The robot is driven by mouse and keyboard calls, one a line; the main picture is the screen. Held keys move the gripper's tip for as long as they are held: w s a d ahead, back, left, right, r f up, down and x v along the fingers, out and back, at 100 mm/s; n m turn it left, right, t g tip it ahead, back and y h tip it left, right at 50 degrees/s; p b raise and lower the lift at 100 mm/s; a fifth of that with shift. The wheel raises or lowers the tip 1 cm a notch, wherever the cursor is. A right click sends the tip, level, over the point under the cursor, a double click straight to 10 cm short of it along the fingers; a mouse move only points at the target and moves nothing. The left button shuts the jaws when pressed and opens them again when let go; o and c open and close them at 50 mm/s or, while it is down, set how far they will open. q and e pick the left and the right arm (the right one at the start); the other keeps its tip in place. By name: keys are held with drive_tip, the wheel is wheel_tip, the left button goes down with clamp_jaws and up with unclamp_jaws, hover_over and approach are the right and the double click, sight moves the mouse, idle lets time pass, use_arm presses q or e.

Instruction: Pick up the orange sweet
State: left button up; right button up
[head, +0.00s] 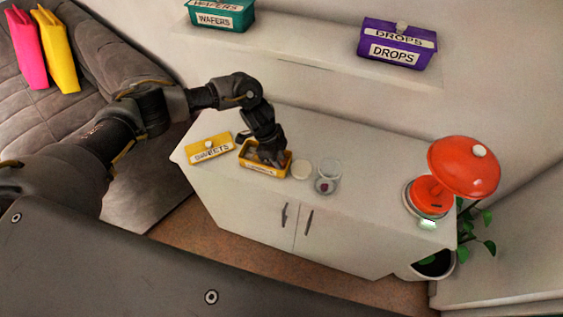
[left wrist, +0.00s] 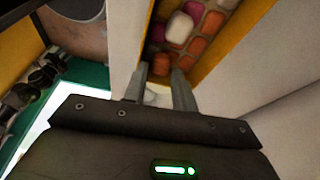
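A yellow box (head: 273,169) stands open on the white cabinet, and its wall also shows in the left wrist view (left wrist: 232,45). In the left wrist view it holds several sweets: orange ones (left wrist: 213,22), a white one (left wrist: 180,28) and pink ones (left wrist: 192,9). Another orange sweet (left wrist: 196,46) lies closer to my fingers. My left gripper (head: 271,158) reaches down into the box; in the left wrist view its fingers (left wrist: 162,72) are apart at the edge of the sweets. A reddish-brown sweet shows near the tips, but I see nothing clearly gripped. My right gripper is not in view.
The yellow "SWEETS" lid (head: 209,149) lies left of the box. A white round lid (head: 301,169) and clear glass dishes (head: 326,185) stand to its right. A red lamp (head: 463,168) stands at the cabinet's right end. Green (head: 219,20) and purple (head: 399,46) boxes sit on the shelf above.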

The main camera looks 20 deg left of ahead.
use_arm(q)
drive_tip(key=shift+x, duration=0.95)
clamp_jaws()
